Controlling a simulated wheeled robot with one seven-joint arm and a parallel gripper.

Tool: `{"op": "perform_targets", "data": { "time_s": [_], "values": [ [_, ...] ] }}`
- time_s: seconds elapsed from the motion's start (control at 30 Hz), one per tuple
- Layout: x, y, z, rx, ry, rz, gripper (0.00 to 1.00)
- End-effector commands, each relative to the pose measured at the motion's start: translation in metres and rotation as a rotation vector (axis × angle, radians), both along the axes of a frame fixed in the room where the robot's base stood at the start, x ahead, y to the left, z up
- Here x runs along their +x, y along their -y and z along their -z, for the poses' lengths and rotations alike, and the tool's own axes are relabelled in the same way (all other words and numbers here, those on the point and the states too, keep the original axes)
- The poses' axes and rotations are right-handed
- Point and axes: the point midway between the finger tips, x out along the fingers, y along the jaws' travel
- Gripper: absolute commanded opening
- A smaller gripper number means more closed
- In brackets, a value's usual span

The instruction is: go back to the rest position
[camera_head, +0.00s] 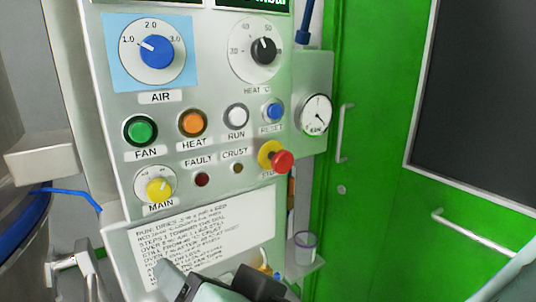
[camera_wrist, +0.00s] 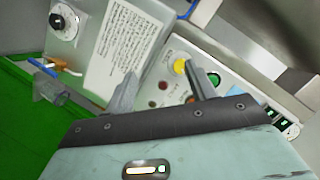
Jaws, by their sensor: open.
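My gripper (camera_head: 222,284) shows at the bottom of the head view, in front of the lower part of the control panel (camera_head: 215,160). In the wrist view my gripper (camera_wrist: 163,80) has its two fingers apart with nothing held between them. The yellow MAIN knob (camera_head: 159,190) is at the panel's lower left. In the wrist view the yellow knob (camera_wrist: 180,66) appears beyond the fingers, close to the right one. Whether a finger touches the panel cannot be told.
The panel also has a blue AIR knob (camera_head: 155,48), a red stop button (camera_head: 282,161) and a printed placard (camera_head: 207,240). A clear cup (camera_head: 304,248) stands on a small shelf at right. A green door (camera_head: 365,200) with handles is farther right.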

Motion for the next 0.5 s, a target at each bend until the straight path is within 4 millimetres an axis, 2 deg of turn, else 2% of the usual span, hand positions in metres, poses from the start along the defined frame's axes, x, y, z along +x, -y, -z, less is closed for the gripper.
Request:
{"op": "perform_targets", "data": {
  "time_s": [0.17, 0.27, 0.37, 0.5],
  "values": [
    [0.008, 0.017, 0.019, -0.277, -0.087, -0.169, 0.56],
    [0.007, 0.038, 0.032, -0.444, -0.142, -0.266, 0.56],
    [0.005, 0.067, 0.042, -0.612, -0.204, -0.36, 0.56],
    [-0.002, 0.121, 0.049, -0.842, -0.309, -0.483, 0.56]
  ]
}}
